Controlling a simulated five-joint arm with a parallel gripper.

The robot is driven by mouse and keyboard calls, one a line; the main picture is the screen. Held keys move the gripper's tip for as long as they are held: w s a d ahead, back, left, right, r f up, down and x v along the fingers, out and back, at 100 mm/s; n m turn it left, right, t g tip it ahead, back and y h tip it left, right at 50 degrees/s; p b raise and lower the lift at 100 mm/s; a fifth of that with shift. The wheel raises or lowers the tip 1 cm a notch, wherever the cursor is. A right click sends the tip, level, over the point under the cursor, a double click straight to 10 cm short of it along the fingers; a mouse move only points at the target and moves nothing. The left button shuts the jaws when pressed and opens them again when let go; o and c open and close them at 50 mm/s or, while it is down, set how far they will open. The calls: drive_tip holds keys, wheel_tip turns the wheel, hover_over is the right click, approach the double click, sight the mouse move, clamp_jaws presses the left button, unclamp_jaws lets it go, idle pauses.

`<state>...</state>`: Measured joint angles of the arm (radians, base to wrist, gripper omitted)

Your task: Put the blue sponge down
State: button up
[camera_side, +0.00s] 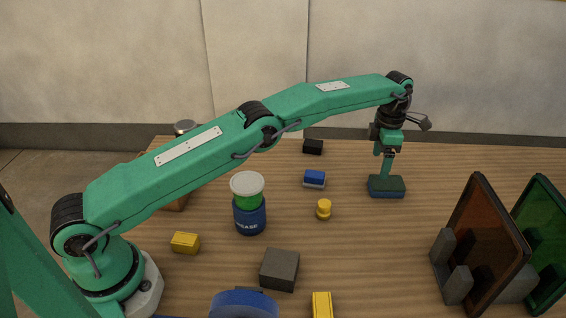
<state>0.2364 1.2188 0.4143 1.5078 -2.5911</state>
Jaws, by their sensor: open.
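A small blue block with a pale lower layer (314,178) lies on the wooden table, left of my gripper. It looks like the blue sponge. My gripper (385,170) points down at the right end of my arm, and its jaws are open. Directly under it is a dark teal-blue block (387,190) with a greener top, which rests on the table. The fingers reach down to this block's top. I cannot tell whether they touch it. I cannot tell for certain which of the two blocks is the blue sponge.
A black block (313,146), yellow knob (323,209), blue-green grease jar (249,212), grey block (279,270) and yellow blocks (185,243) stand left and in front. Orange and green panels (484,240) stand upright at right. Table (380,250) is clear before the teal block.

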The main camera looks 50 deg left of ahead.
drive_tip(key=s+a+r+m+t, duration=0.1)
drive_tip(key=s+a+r+m, duration=0.3)
drive_tip(key=r, duration=0.3)
drive_tip(key=s+a+r+m+t, duration=0.1)
drive_tip(key=s+a+r+m, duration=0.2)
drive_tip(key=s+r+m, duration=0.4)
drive_tip(key=s+a+r+m+t, duration=0.1)
drive_tip(key=s+a+r+m, duration=0.15)
drive_tip(key=s+r, duration=0.4)
drive_tip(key=s+a+r+m+t, duration=0.1)
drive_tip(key=s+a+m, duration=0.15)
drive_tip(key=s, duration=0.35)
drive_tip(key=s+a+r+m, duration=0.2)
drive_tip(key=s+m, duration=0.2)
drive_tip(key=s, duration=0.2)
drive_tip(key=s+a+f+m+t, duration=0.1)
drive_tip(key=s+f+m, duration=0.6)
drive_tip(key=s, duration=0.6)
drive_tip(key=shift+s+a+f+t, duration=0.15)
drive_tip(key=shift+a+t, duration=0.15)
drive_tip(key=shift+a, duration=0.05)
